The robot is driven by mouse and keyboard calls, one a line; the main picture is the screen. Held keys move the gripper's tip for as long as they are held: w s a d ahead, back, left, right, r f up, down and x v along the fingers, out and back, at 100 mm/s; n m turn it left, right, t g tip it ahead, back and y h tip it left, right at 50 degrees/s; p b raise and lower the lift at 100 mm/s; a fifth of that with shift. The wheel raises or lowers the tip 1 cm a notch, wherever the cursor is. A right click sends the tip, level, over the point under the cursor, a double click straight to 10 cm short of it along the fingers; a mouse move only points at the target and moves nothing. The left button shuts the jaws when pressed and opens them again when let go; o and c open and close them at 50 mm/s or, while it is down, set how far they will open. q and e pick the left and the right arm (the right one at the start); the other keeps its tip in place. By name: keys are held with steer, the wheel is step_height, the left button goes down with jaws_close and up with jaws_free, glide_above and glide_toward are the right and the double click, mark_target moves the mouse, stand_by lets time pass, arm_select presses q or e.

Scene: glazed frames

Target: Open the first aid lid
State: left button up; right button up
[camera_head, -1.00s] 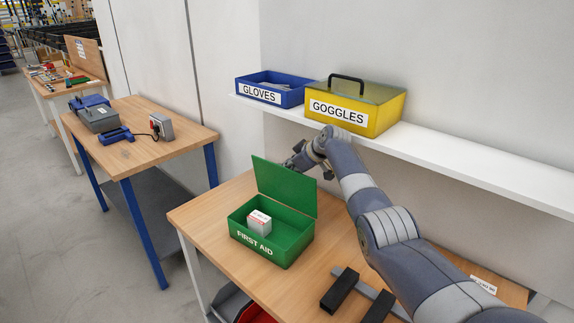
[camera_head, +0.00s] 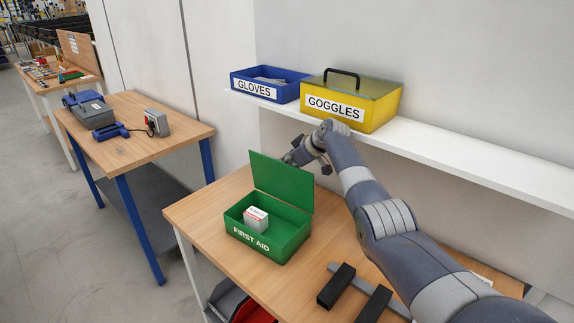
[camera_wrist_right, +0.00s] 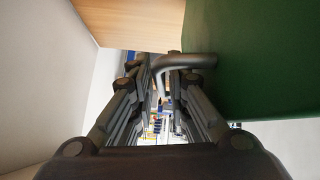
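The green first aid box (camera_head: 262,240) stands on the wooden table with its lid (camera_head: 281,181) raised, about upright and leaning slightly back. A small white and red carton (camera_head: 256,219) is inside. My right gripper (camera_head: 290,158) is behind the lid, partly hidden by it. In the right wrist view the green lid (camera_wrist_right: 255,60) fills the right side. A bent grey handle (camera_wrist_right: 190,61) reaches from it between the two fingers of my right gripper (camera_wrist_right: 160,85). A gap shows between these fingers, and they look open around the handle. My left gripper is not in view.
A white shelf (camera_head: 470,165) above the table holds a blue gloves bin (camera_head: 268,85) and a yellow goggles box (camera_head: 360,100). Black blocks on a grey bar (camera_head: 345,283) lie on the table at the front right. Another table (camera_head: 115,150) stands to the left.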

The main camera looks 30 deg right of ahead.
steer(key=shift+r, duration=0.1)
steer(key=shift+s+d+r, duration=0.2)
steer(key=shift+s+r, duration=0.2)
steer(key=shift+s, duration=0.1)
steer(key=s+d, duration=0.4)
steer(key=s, duration=0.8)
steer(key=shift+s+d+r, duration=0.2)
steer(key=shift+r, duration=0.3)
